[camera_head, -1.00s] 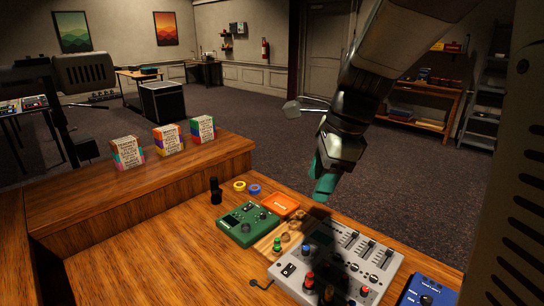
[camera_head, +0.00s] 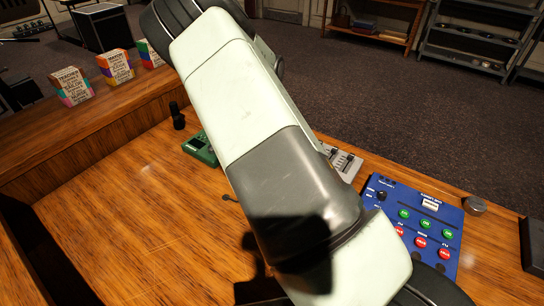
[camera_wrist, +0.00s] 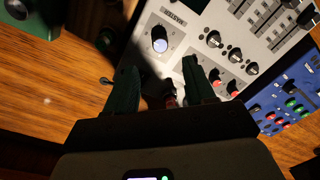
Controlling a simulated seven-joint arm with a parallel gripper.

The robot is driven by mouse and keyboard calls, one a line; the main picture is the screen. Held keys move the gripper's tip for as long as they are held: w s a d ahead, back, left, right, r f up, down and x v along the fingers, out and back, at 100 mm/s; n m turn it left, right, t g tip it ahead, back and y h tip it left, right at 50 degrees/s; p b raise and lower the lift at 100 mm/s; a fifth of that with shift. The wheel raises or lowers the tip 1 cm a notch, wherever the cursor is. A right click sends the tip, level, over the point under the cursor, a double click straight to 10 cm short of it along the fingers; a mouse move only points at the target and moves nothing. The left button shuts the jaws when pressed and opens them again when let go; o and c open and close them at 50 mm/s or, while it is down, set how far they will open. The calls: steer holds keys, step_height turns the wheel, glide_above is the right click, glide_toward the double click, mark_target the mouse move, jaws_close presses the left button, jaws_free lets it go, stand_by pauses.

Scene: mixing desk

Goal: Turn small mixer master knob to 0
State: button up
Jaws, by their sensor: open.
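The grey mixer (camera_wrist: 205,18) fills the upper right of the wrist view. It carries a large knob with a pale top (camera_wrist: 160,40), several black knobs (camera_wrist: 213,39), red-topped knobs (camera_wrist: 214,76) and sliders. In the head view only a corner of the mixer (camera_head: 345,161) shows; my arm hides the rest and my gripper.
A blue panel (camera_head: 384,215) with green and red buttons lies right of the mixer. A green device (camera_head: 198,150) and a black upright object (camera_head: 177,116) stand to the left. Bare wooden desk (camera_head: 130,215) lies left of my arm.

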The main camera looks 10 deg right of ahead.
steer(key=f, duration=0.8)
steer(key=shift+d+f, duration=0.2)
steer(key=shift+f, duration=0.1)
jaws_close()
steer(key=shift+n, duration=0.4)
